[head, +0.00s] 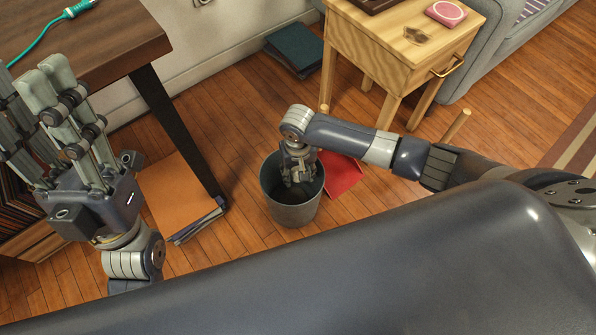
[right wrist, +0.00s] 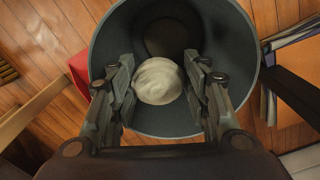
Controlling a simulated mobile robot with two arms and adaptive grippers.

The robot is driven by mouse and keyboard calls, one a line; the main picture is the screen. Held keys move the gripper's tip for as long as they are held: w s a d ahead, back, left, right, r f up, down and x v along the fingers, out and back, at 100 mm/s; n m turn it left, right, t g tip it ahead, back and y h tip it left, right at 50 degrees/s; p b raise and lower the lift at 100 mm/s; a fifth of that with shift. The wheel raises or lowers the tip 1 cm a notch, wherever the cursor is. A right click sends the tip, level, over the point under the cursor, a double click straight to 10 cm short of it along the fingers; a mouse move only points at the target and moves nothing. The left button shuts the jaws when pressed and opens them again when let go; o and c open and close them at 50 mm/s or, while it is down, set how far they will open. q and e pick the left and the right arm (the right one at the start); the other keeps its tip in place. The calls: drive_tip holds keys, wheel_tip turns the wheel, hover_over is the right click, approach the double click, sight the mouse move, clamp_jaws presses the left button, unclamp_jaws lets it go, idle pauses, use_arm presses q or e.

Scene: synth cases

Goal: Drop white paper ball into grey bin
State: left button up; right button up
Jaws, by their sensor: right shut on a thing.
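The grey bin (head: 293,214) stands upright on the wooden floor in the middle of the head view. My right gripper (head: 298,178) points down into its mouth. In the right wrist view, the white paper ball (right wrist: 158,82) sits between the two fingers of my right gripper, which is shut on it, with the bin's inner wall (right wrist: 220,35) around and below. The ball is hidden in the head view. My left gripper (head: 28,92) is raised at the left of the head view, its fingers apart and empty.
A dark wooden table (head: 95,48) stands at upper left, its black leg (head: 178,130) left of the bin. Orange folders (head: 175,190) and a red folder (head: 343,172) lie beside the bin. A wooden side table (head: 385,62) and grey sofa (head: 490,55) stand at upper right.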

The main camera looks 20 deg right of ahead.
drive_tip(key=o, duration=0.7)
drive_tip(key=shift+o, duration=0.2)
wheel_tip(320, 180, up, 12)
idle(0.6)
